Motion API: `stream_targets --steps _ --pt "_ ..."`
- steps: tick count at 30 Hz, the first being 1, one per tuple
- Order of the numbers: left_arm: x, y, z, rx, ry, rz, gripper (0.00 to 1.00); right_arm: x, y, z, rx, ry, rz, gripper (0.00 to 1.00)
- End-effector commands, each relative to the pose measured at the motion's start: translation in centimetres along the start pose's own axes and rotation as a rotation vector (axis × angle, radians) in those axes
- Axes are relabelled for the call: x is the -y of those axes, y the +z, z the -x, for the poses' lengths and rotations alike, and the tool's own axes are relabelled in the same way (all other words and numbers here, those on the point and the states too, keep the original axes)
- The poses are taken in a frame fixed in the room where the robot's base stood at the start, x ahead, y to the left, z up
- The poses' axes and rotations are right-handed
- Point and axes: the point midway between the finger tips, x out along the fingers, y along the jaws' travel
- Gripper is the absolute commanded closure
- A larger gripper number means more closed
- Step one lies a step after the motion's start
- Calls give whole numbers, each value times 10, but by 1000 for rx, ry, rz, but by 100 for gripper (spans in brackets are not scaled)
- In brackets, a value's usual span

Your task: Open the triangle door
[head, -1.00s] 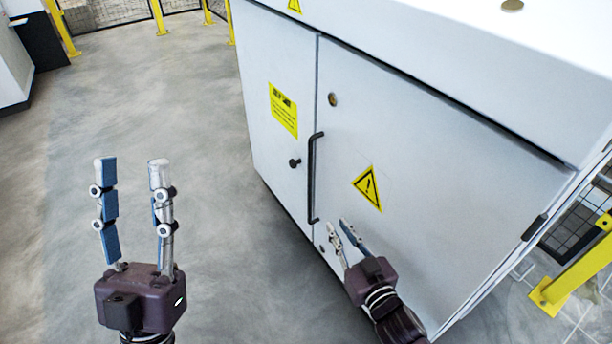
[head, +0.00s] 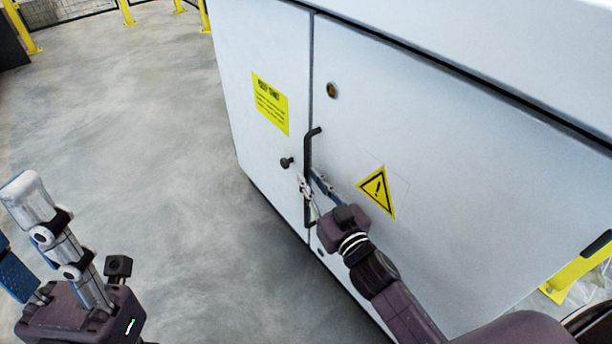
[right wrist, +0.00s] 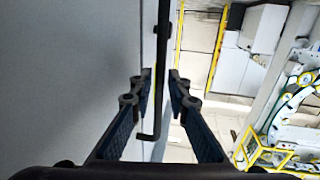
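The triangle door (head: 440,150) is a light grey cabinet panel with a yellow warning triangle (head: 377,191). It looks closed in the head view. Its black bar handle (head: 308,150) stands upright along the left edge. My right gripper (head: 308,178) is at the lower half of the handle. In the right wrist view, the handle (right wrist: 161,60) runs between the two fingers (right wrist: 158,80), with small gaps showing on both sides, so the gripper looks open around it. My left gripper (head: 25,215) is open and empty at the lower left, its left finger partly cut off.
The neighbouring panel (head: 262,50) carries a yellow label (head: 270,104) and a black knob (head: 286,162) close to the handle. Grey floor (head: 130,120) lies free to the left.

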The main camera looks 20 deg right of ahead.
Motion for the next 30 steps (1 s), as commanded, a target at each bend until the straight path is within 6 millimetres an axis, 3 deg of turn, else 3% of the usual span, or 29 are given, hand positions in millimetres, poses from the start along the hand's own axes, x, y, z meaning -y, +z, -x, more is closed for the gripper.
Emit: stream_targets --steps 7,17,22,30 --pt "0 2 6 3 0 0 60 0 1 -21 1 0 0 84" --pt "0 2 6 5 0 0 60 0 0 -24 2 0 0 84" --pt "0 2 6 5 0 0 60 0 0 -24 1 0 0 100" --pt "0 3 6 6 0 0 60 0 0 -24 1 0 -1 100"
